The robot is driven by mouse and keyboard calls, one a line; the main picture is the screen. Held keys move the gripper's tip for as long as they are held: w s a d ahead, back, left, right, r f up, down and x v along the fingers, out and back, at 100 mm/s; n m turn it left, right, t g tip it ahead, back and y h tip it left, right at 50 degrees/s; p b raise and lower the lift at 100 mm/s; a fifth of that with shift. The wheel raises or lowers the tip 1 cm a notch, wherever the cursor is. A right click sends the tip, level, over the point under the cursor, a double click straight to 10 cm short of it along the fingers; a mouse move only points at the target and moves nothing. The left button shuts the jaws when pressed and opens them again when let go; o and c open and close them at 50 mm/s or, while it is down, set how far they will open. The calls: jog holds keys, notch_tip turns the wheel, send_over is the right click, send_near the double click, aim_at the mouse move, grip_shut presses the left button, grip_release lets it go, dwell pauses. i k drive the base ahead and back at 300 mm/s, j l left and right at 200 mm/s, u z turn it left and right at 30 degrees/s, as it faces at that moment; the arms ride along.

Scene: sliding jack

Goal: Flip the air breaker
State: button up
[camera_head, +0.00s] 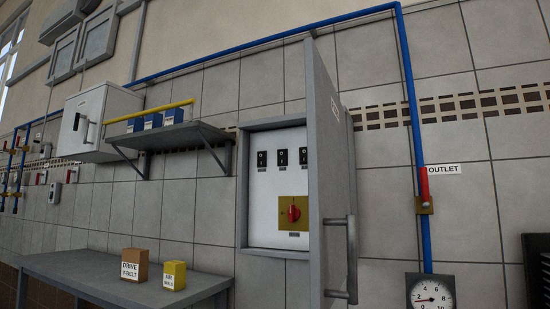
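A grey electrical box (242,190) is on the tiled wall, with its door (327,170) swung open toward me on the right. Inside is a white panel (268,185) with a row of black breakers: a left one (262,159), a middle one (282,157) and a right one (303,155). Small labels sit below them, too small to read, so I cannot tell which is the air breaker or how each is set. Below them is a red rotary knob (294,213) on a yellow plate. My gripper is not in view.
The open door with its handle (351,258) juts out right of the panel. A shelf (175,135) and a table (95,275) with two small boxes stand left. A blue pipe (411,110) with a red-handled outlet valve (424,190) and a gauge (430,293) are right.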

aim_at(304, 152)
jog(key=i+j+z, duration=0.1)
jog(key=j, duration=0.25)
jog(key=i+j+z, duration=0.1)
jog(key=i+j, duration=0.2)
jog(key=i+j+z, duration=0.1)
jog(key=j, duration=0.4)
jog(key=i+j+z, duration=0.1)
jog(key=i+j, duration=0.2)
jog(key=j, duration=0.1)
